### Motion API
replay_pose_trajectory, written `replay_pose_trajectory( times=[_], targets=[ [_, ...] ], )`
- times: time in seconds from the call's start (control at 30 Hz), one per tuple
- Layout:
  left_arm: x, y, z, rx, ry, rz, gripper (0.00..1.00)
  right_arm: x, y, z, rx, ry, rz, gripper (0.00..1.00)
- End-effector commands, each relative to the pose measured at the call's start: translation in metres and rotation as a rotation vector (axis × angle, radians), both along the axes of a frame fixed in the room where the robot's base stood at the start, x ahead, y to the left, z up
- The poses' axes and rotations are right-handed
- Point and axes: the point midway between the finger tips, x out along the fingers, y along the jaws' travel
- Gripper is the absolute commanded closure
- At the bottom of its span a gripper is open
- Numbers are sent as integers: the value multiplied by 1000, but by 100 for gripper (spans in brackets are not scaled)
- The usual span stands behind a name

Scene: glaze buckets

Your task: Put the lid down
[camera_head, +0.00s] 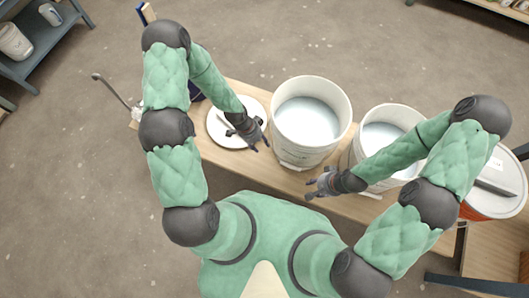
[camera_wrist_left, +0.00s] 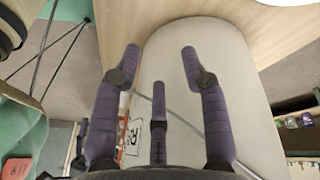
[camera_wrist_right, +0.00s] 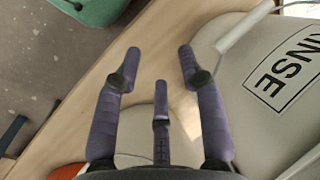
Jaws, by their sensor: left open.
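The round white lid (camera_head: 218,128) appears to lie flat on the wooden bench, left of the larger open bucket. My left gripper (camera_head: 256,141) is above the lid's right part and hides some of it. Its fingers are apart and empty in the left wrist view (camera_wrist_left: 160,60). The larger white bucket (camera_head: 309,152) holds pale liquid and has no lid on. My right gripper (camera_head: 318,187) is near the bench's front edge, between the two open buckets. Its fingers are apart with nothing between them in the right wrist view (camera_wrist_right: 158,60).
A second open bucket (camera_head: 359,157) with pale liquid stands to the right, partly behind my right arm. A bucket labelled RINSE (camera_wrist_right: 285,75) is close to my right gripper. An orange bucket with a white top (camera_head: 490,206) stands at the far right. A shelf (camera_head: 40,60) is at upper left.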

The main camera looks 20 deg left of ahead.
Motion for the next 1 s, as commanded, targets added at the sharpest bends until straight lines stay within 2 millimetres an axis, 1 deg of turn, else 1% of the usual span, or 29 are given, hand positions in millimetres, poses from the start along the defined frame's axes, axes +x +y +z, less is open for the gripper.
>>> replay_pose_trajectory(
  times=[0.03,0.1,0.2,0.3,0.4,0.5,0.57,1.0],
  targets=[
    [-17,-16,2,-23,51,123,56,0,0,0,0,0,0,60],
    [-38,-34,5,-45,122,321,56,0,0,0,0,0,0,60],
    [-64,-50,10,-59,215,581,56,0,0,0,0,0,0,60],
    [-86,-58,15,-57,286,787,56,0,0,0,0,0,0,60],
    [-101,-62,18,-51,331,925,56,0,0,0,0,0,0,60],
    [-108,-63,20,-47,353,999,56,0,0,0,0,0,0,60],
    [-110,-63,20,-46,358,1015,56,0,0,0,0,0,0,60],
    [-110,-63,20,-46,358,1016,56,0,0,0,0,0,0,60]
  ],
)
